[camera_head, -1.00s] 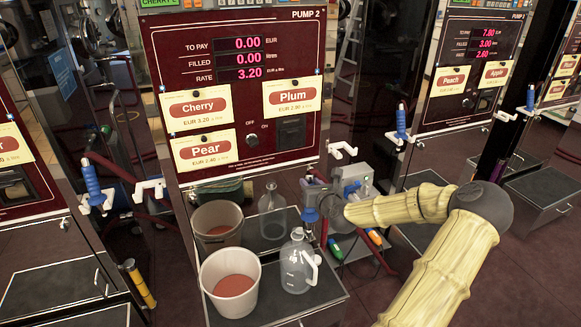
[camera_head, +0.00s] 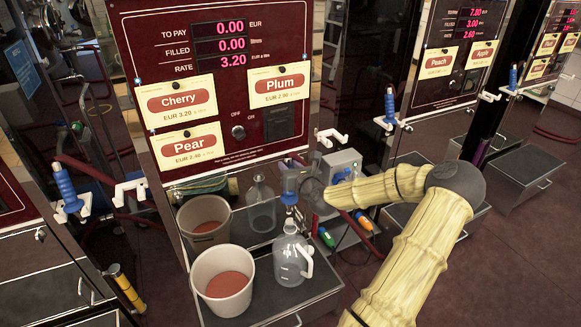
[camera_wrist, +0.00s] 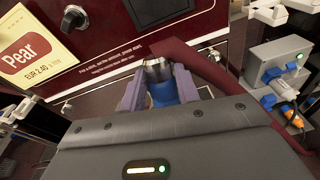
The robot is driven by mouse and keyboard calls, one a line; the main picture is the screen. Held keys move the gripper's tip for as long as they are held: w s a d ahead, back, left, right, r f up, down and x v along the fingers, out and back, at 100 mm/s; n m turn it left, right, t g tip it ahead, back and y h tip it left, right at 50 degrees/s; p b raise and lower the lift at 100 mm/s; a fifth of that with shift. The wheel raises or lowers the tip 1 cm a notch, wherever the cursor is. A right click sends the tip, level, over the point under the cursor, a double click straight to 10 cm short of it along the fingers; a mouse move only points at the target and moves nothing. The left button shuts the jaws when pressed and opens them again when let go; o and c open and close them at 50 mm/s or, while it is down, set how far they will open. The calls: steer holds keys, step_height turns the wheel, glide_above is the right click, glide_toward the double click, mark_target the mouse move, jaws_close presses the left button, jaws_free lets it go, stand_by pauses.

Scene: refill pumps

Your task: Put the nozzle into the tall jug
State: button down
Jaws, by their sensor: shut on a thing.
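The nozzle, with a blue grip (camera_wrist: 163,92), is between the fingers of my gripper (camera_wrist: 160,88) in the wrist view. My gripper (camera_head: 290,180) is shut on it. In the head view the nozzle (camera_head: 290,198) points down, just above the mouth of a clear jug with a side handle (camera_head: 290,264). I cannot tell whether its tip is exactly over the opening in depth. The jug stands upright at the front right of the shelf. A second clear, narrow-necked vessel (camera_head: 261,208) stands behind it. The nozzle tip is hidden in the wrist view.
A white bucket with reddish contents (camera_head: 222,284) stands left of the jug, and another bucket (camera_head: 204,224) is behind it. The pump panel (camera_head: 225,75) rises behind. A white holder (camera_head: 331,137) on the pump is empty. A grey box (camera_head: 341,162) is at right.

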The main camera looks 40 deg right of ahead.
steer(key=b, duration=0.5)
glide_above(292, 197)
steer(key=w+d, duration=0.1)
steer(key=w, duration=0.2)
steer(key=shift+s+d+f, duration=0.1)
steer(key=shift+s+f, duration=0.05)
steer(key=shift+f, duration=1.05)
steer(key=shift+s+d+f, duration=0.1)
steer(key=shift+f, duration=1.1)
steer(key=shift+s+d+p, duration=0.15)
steer(key=shift+p, duration=0.55)
steer(key=shift+f, duration=0.15)
steer(key=shift+f+b, duration=2)
steer(key=shift+f, duration=1.75)
steer(key=c, duration=0.9)
jaws_free()
steer(key=shift+c, duration=0.2)
steer(key=shift+s, duration=0.15)
steer(key=p+v, duration=0.3)
steer(key=v, duration=1.4)
steer(key=shift+p, duration=0.4)
